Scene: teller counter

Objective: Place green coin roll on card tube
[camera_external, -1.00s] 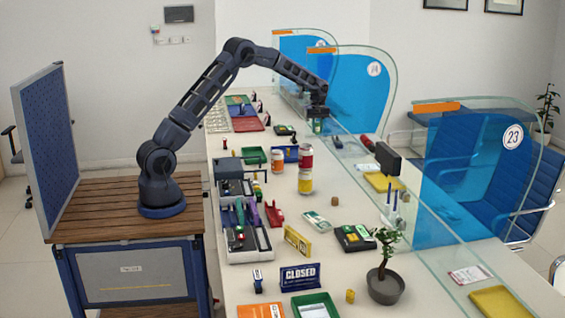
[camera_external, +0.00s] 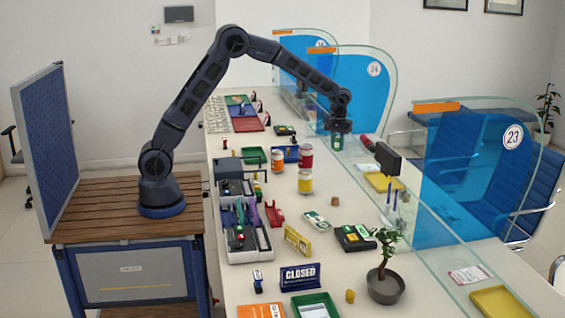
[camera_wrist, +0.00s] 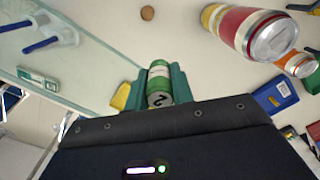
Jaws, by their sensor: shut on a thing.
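My gripper (camera_wrist: 160,87) is shut on the green coin roll (camera_wrist: 159,77), a small green cylinder with a pale band, between its teal fingers in the wrist view. In the external view my gripper (camera_external: 339,138) is over the far right of the counter, beside the glass partition, and the roll is too small to make out clearly. A small brown cylinder (camera_external: 335,201), perhaps the card tube, stands on open counter nearer the camera. A small round brown thing, probably the same one, shows at the top of the wrist view (camera_wrist: 147,12).
A red can (camera_external: 305,157) stands on a yellow can (camera_external: 305,184), left of the brown cylinder. An orange-labelled jar (camera_external: 277,162) and a blue box (camera_external: 292,153) are nearby. The glass partition (camera_external: 410,217) and a dark device (camera_external: 387,158) border the right side.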

